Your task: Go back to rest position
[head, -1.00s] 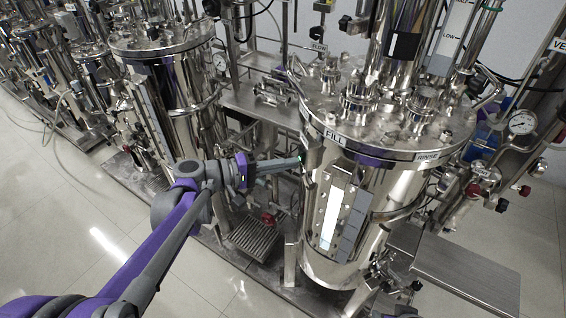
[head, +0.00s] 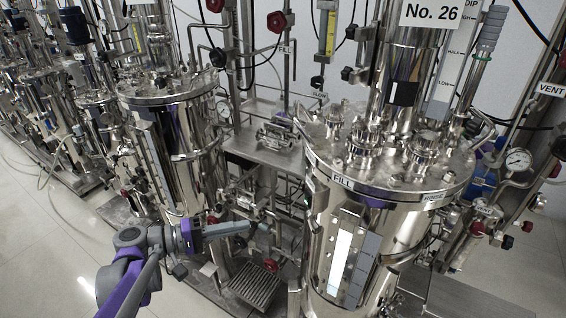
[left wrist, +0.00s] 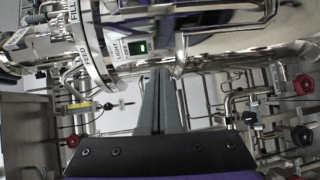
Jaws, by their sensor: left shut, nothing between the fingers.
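My left gripper (head: 268,226) reaches in from the lower left in the head view, on a purple and grey arm. It is shut and empty, in front of the gap between two steel vessels. Its tip is apart from the large right vessel (head: 385,250) marked FILL. In the left wrist view its closed grey fingers (left wrist: 161,75) point up the picture, below a small green-lit switch (left wrist: 138,46) labelled LIGHT. My right gripper does not show in either view.
A second steel vessel (head: 190,150) stands behind the left arm. A small steel shelf (head: 262,150) and thin pipes with red knobs fill the gap between the vessels. A grated step (head: 255,285) lies low below the gripper. Pale tiled floor (head: 40,260) is open at the left.

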